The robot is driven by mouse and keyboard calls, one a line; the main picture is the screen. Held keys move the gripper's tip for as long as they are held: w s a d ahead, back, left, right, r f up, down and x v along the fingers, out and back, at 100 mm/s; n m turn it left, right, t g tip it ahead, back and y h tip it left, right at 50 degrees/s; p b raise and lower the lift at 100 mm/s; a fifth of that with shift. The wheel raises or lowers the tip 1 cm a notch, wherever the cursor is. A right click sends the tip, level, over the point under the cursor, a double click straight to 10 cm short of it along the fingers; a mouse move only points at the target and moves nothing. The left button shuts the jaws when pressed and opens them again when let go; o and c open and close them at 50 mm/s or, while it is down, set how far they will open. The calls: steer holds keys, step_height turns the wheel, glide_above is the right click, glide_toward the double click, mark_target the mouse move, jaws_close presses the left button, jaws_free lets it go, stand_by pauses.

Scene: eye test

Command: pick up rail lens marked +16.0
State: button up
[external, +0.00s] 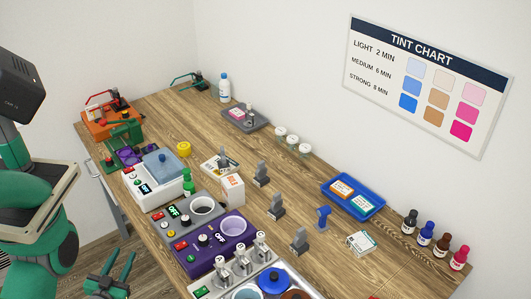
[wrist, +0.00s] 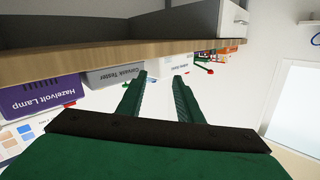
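No marking +16.0 can be read in either view, so I cannot tell which thing is the rail lens. Several small upright stands are on the wooden table in the external view: a grey stand (external: 261,176), a second grey stand (external: 276,208), a third grey stand (external: 299,242) and a blue stand (external: 323,217). My gripper (external: 120,264) is low at the table's front left, apart from these stands. In the wrist view my gripper (wrist: 160,80) has its two green fingers apart with nothing between them.
On the wooden table (external: 310,177), a purple unit (external: 207,262) and a white unit (external: 145,188) line the near edge. A blue tray (external: 340,200) and several bottles stand along the wall. The wrist view shows a wooden edge (wrist: 120,62) and a labelled purple box (wrist: 40,97).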

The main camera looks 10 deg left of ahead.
steer(key=w+d+r+m+t, duration=0.3)
steer(key=w+d+r, duration=0.2)
steer(key=w+r, duration=0.4)
steer(key=w+d+r+m+t, duration=0.2)
steer(key=w+d+r+m, duration=0.15)
steer(key=w+r, duration=0.55)
steer(key=w+d+r+m+g+h, duration=0.1)
steer(key=w+d+r+m+h, duration=0.35)
steer(key=d, duration=0.55)
steer(key=w+d+r+m+g+h, duration=0.1)
steer(key=w+d+r+m+h, duration=0.1)
steer(key=d+r+m+h, duration=0.45)
steer(key=s+d+r+m+g+h, duration=0.1)
steer(key=s+d+m+g+h, duration=0.15)
steer(key=d, duration=0.35)
steer(key=s+d+r+m+g+h, duration=0.1)
steer(key=d+r+m, duration=0.15)
steer(key=d, duration=0.45)
steer(key=s+d+f+m+g, duration=0.2)
steer(key=s+d+m+g, duration=0.1)
steer(key=d+m, duration=0.25)
steer(key=m+g+y, duration=0.3)
steer(key=m+y, duration=0.4)
steer(key=m, duration=0.7)
glide_toward(274, 197)
steer(key=shift+h, duration=0.25)
steer(key=x, duration=1.1)
steer(key=shift+w+f, duration=0.35)
steer(key=shift+f, duration=0.05)
jaws_close()
